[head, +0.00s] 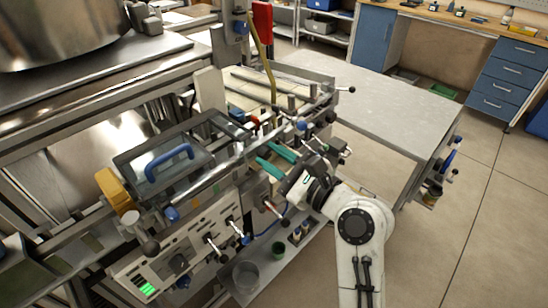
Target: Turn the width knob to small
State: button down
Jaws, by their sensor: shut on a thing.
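My gripper (265,155) reaches in from the lower right to the front rail of the machine (195,215). Its two teal fingers are closed at the rail, on what seems to be the width knob. The knob is mostly hidden between the fingers, and its pointer or setting cannot be read. Several black-tipped levers and knobs stand around the gripper on the same machine.
A lidded frame with a blue handle (170,163) lies left of the gripper. A grey table (380,110) stands to the right. Open floor (480,220) lies beyond it.

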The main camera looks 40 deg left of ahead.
jog(key=n+b, duration=0.1)
jog(key=n, duration=0.3)
jog(key=shift+f+n, duration=0.15)
jog(key=shift+n, duration=0.25)
jog(key=n+b, duration=0.2)
jog(key=n, duration=0.1)
jog(key=shift+f+n, duration=0.1)
jog(key=shift+n, duration=0.2)
jog(key=n+b, duration=0.3)
jog(key=n, duration=0.1)
jog(key=shift+f, duration=0.1)
jog(key=n+b, duration=0.4)
jog(key=n, duration=0.1)
jog(key=shift+f, duration=0.1)
jog(key=n+b, duration=0.3)
jog(key=shift+n, duration=0.3)
jog(key=n+b, duration=0.3)
jog(key=shift+f+n+b, duration=0.1)
jog(key=shift+n+b, duration=0.25)
jog(key=shift+n, duration=0.05)
jog(key=n+b, duration=0.3)
jog(key=shift+n+b, duration=1.5)
jog(key=shift+n, duration=0.6)
jog(key=shift+r, duration=0.2)
